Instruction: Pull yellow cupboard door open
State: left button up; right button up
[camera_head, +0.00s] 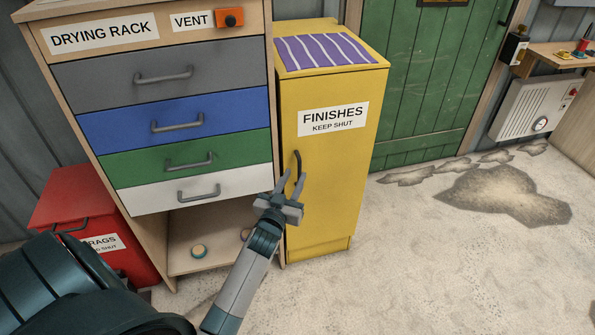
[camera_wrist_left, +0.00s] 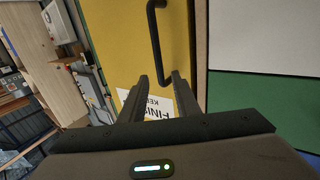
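The yellow cupboard door (camera_head: 335,185) carries a FINISHES KEEP SHUT label and looks closed. Its dark upright bar handle (camera_head: 298,159) is near the door's left edge. My left gripper (camera_head: 291,178) is in front of the door at the handle's lower part, fingers apart. In the left wrist view the handle (camera_wrist_left: 153,40) reaches down the picture toward the gap between the open fingers (camera_wrist_left: 160,77). The fingers are not closed on it, and I cannot tell whether they touch it. My right gripper is not in view.
A drying rack with coloured drawers (camera_head: 185,110) stands directly left of the cupboard, its drawer handles sticking out. A red rags bin (camera_head: 85,205) is at the far left. The floor (camera_head: 450,270) right of and before the cupboard is clear. A green door (camera_head: 430,80) is behind.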

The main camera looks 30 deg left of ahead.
aim_at(299, 168)
pick_arm(q)
jog(key=shift+x, duration=2.05)
grip_shut()
